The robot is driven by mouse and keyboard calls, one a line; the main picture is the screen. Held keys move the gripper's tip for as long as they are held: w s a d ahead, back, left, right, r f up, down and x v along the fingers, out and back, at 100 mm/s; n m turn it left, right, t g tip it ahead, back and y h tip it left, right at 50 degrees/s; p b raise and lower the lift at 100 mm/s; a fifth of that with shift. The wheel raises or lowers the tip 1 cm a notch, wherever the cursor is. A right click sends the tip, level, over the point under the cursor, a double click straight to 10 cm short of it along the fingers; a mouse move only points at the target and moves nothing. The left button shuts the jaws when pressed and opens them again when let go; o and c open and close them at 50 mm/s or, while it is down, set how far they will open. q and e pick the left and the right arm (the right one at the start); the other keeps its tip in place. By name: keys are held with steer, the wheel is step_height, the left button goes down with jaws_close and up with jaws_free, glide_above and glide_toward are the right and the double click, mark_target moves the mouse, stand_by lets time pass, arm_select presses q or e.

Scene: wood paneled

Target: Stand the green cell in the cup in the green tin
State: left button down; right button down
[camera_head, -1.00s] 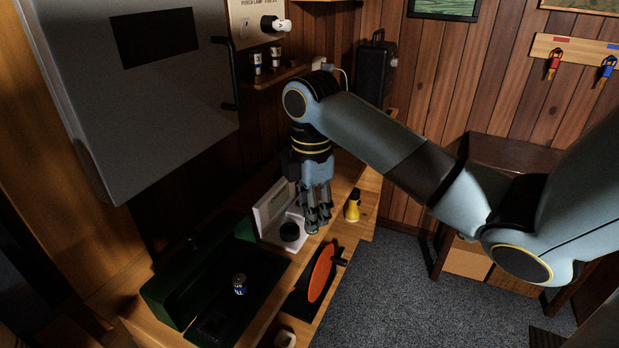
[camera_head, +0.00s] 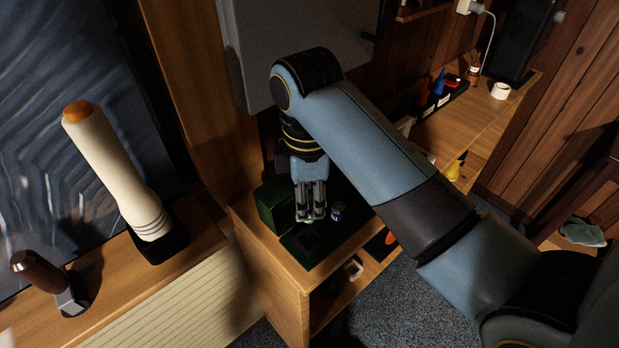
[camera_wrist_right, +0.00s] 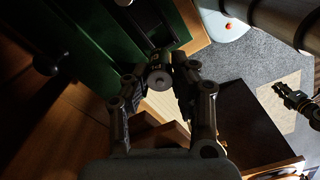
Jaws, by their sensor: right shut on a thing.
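My right gripper (camera_head: 311,217) points down over the green tin (camera_head: 272,203), a dark green open box on the wooden shelf. In the right wrist view, the gripper (camera_wrist_right: 160,88) is shut on a small dark cylinder, the green cell (camera_wrist_right: 160,77), whose grey round end faces the camera. In the head view the fingers mostly hide it. The cup in the tin is too dark to make out. The tin's green wall (camera_wrist_right: 105,35) also shows in the wrist view.
On the left ledge stand a cream cylinder with an orange top (camera_head: 115,170) and a brown-handled tool (camera_head: 50,280). The right shelf holds a white roll (camera_head: 500,91) and a yellow item (camera_head: 455,168).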

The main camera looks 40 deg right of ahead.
steer(key=shift+f+b, duration=0.85)
steer(key=shift+f, duration=3.15)
steer(key=shift+f, duration=0.25)
steer(key=c, duration=0.7)
jaws_free()
step_height(320, 180, up, 12)
